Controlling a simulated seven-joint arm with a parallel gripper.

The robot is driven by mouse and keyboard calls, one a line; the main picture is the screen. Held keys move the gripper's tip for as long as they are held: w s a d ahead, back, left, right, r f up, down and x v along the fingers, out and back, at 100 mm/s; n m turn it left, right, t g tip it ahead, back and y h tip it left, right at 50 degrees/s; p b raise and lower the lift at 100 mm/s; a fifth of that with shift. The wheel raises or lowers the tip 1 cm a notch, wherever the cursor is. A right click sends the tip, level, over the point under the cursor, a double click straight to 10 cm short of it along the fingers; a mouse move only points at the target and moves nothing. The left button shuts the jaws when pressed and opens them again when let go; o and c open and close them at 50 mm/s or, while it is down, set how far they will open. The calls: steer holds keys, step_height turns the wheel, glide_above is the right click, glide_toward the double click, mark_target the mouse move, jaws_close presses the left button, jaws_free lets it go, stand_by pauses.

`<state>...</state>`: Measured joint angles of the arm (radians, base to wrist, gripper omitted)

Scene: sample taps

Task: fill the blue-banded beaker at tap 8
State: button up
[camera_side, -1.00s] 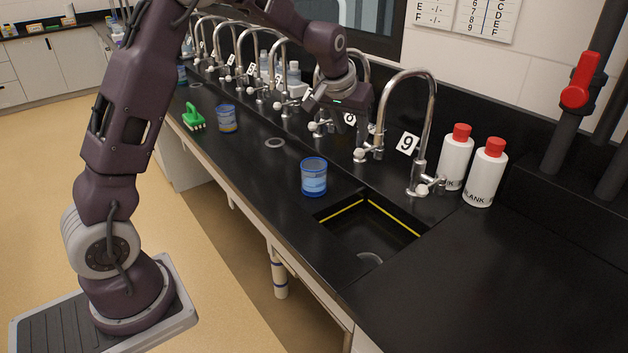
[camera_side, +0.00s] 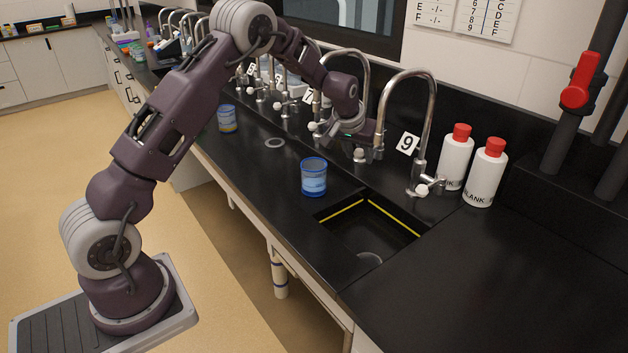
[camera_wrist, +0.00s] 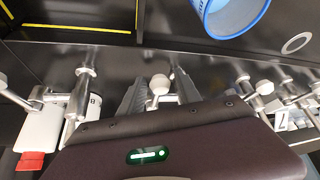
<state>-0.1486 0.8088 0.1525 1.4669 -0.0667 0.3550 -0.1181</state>
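The blue-banded beaker (camera_side: 313,178) stands upright on the black bench in front of taps 8 and 9. Its open blue rim shows at the top of the wrist view (camera_wrist: 232,16). My gripper (camera_wrist: 160,79) is at the base of tap 8 (camera_side: 366,85), its fingers apart. A white tap knob (camera_wrist: 159,84) sits between the fingers, with a visible gap on each side. It appears to be tap 8's, between tap 9 and tap 7. Label 8 is hidden behind my arm in the side view. I cannot tell whether water is running.
A sink (camera_side: 340,212) with yellow edging lies right of the beaker. Tap 9 (camera_side: 432,110) and two red-capped white bottles (camera_side: 455,160) stand to the right. Another blue-rimmed beaker (camera_side: 227,118) and a grey ring (camera_side: 275,142) are to the left. The bench at front right is clear.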

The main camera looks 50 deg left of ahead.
steer(key=v, duration=0.8)
